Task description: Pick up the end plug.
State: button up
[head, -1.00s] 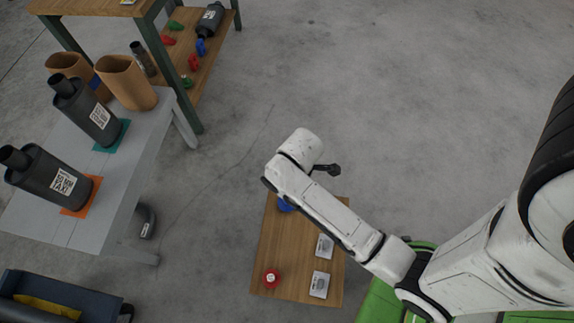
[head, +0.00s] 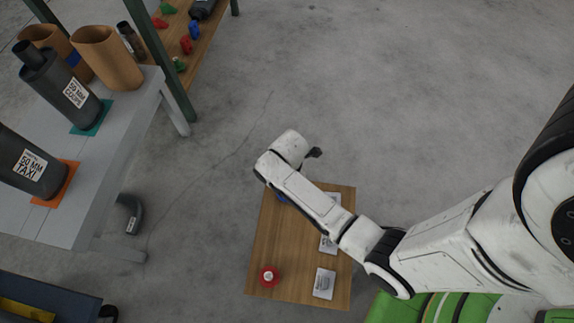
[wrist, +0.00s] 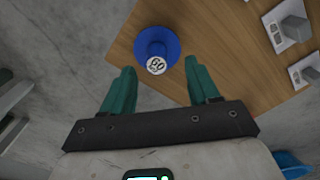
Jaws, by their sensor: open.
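A blue end plug (wrist: 156,43), round with a wide flange and a white number label, lies near the corner of the wooden table (wrist: 215,30). In the head view only a sliver of this blue plug (head: 282,198) shows beside my arm. A red end plug (head: 269,276) lies near the table's front left corner. My gripper (wrist: 160,66) is open and empty, its two teal fingers apart, with the blue plug just beyond and between the tips in the picture. The gap in height cannot be judged. In the head view my gripper (head: 314,153) is mostly hidden by my arm.
White cards (head: 324,284) lie along the table's right side; the wrist view shows grey blocks on them. A grey bench (head: 100,205) with mufflers (head: 55,85) stands at left, a shelf with coloured parts behind it. Floor beyond the table is clear.

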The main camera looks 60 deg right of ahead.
jog(key=shift+w+a+f+b, duration=0.15)
jog(key=shift+f+b, duration=0.7)
jog(key=shift+f, duration=0.55)
jog(key=shift+w+a+f+b, duration=0.15)
jog(key=shift+f+b, duration=0.7)
jog(key=shift+f, duration=0.5)
jog(key=shift+r, duration=0.1)
grip_shut()
